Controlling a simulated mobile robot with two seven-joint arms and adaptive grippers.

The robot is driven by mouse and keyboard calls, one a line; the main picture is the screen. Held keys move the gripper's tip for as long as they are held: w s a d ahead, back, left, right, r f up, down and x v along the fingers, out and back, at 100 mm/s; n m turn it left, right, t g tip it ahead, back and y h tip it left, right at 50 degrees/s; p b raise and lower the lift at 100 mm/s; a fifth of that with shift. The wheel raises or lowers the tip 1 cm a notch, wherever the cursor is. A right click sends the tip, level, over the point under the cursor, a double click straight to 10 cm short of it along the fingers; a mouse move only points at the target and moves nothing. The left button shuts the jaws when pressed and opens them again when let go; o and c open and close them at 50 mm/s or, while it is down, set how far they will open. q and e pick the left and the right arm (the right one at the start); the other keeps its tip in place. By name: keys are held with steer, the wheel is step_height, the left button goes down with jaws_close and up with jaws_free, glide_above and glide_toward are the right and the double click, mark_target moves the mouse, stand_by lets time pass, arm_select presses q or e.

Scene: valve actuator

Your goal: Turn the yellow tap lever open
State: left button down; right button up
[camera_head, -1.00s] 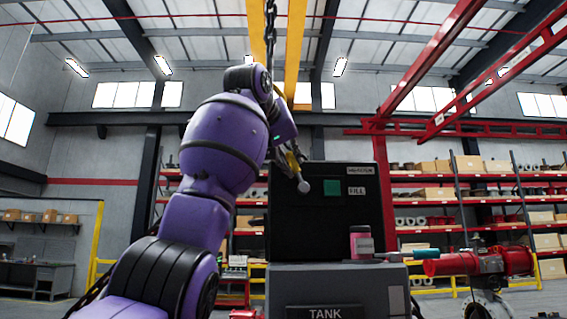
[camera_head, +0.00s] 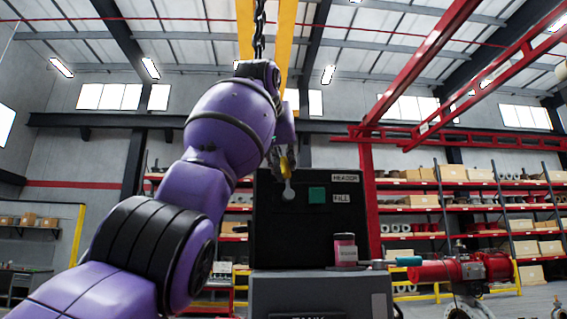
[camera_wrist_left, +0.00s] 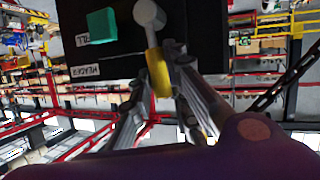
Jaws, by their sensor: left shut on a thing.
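The yellow tap lever (camera_head: 287,164) is on the front of a black box (camera_head: 263,230) labelled HEADER and FILL. Its grey round end (camera_head: 288,194) is at the bottom and the lever points up, nearly upright in the head view. My left gripper (camera_head: 282,162) is shut on the lever's upper part. In the left wrist view, the yellow lever (camera_wrist_left: 154,64) lies between the two fingers of my left gripper (camera_wrist_left: 160,78), with the grey end (camera_wrist_left: 149,14) beyond the fingertips. My right gripper is not in view.
A green square (camera_head: 317,195) is on the box face right of the lever. A pink-and-dark jar (camera_head: 345,250) stands on the grey tank (camera_head: 300,288). A red actuator (camera_head: 470,266) is at the right. A chain (camera_head: 259,30) hangs above my arm.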

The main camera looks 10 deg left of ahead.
arm_select(q)
steer(key=c, duration=1.7)
jaws_free()
steer(key=shift+d, duration=0.1)
steer(key=shift+o, duration=0.2)
steer(key=v, duration=1.2)
